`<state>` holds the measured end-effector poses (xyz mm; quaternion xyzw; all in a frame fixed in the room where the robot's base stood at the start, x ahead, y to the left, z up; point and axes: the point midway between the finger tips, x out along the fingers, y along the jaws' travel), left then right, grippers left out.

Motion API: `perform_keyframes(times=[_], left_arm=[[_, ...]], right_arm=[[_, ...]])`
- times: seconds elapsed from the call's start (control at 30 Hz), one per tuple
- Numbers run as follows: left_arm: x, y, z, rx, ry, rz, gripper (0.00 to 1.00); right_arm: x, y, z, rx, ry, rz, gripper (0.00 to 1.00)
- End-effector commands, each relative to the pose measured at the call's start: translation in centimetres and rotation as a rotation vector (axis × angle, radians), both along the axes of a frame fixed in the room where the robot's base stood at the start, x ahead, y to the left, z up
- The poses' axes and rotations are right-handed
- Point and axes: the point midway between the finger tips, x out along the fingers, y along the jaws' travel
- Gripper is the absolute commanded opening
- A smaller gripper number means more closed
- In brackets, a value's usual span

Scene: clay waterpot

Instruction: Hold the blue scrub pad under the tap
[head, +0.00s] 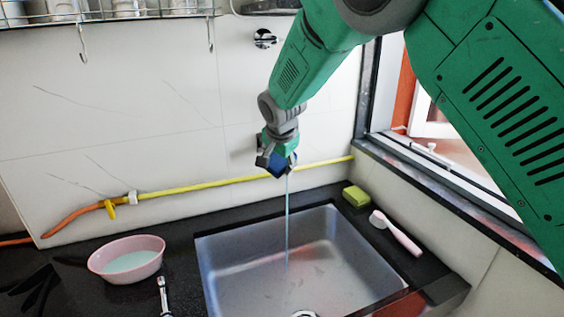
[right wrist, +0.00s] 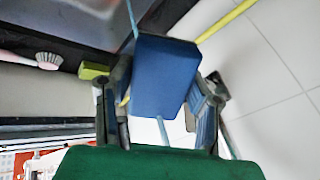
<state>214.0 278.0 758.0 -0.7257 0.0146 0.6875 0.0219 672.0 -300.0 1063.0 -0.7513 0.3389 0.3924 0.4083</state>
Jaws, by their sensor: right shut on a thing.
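The blue scrub pad (head: 277,163) is held by my right gripper (head: 277,158) above the back part of the sink (head: 222,270). In the right wrist view the pad (right wrist: 164,75) sits between the two fingers of my right gripper (right wrist: 165,100), which is shut on it. A thin light-blue water stream (head: 287,215) falls from the pad into the sink. The stream also shows on both sides of the pad in the right wrist view (right wrist: 163,130). The tap's spout cannot be made out behind my right arm. My left gripper is not in view.
A pink bowl (head: 127,277) of pale liquid stands left of the sink. A green-yellow sponge (head: 356,196) and a pink-handled brush (head: 397,233) lie to its right. A yellow hose (head: 220,182) runs along the wall. A wire rack (head: 110,17) with hooks hangs above.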

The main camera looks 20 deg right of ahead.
Motion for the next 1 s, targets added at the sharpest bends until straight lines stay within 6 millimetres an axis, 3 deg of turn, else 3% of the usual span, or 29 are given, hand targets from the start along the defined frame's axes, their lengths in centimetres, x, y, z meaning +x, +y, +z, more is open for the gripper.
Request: perform_keyframes(times=[1.0], left_arm=[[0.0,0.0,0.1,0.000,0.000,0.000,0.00]], right_arm=[[-6.8,3.2,0.0,0.000,0.000,0.001,0.17]])
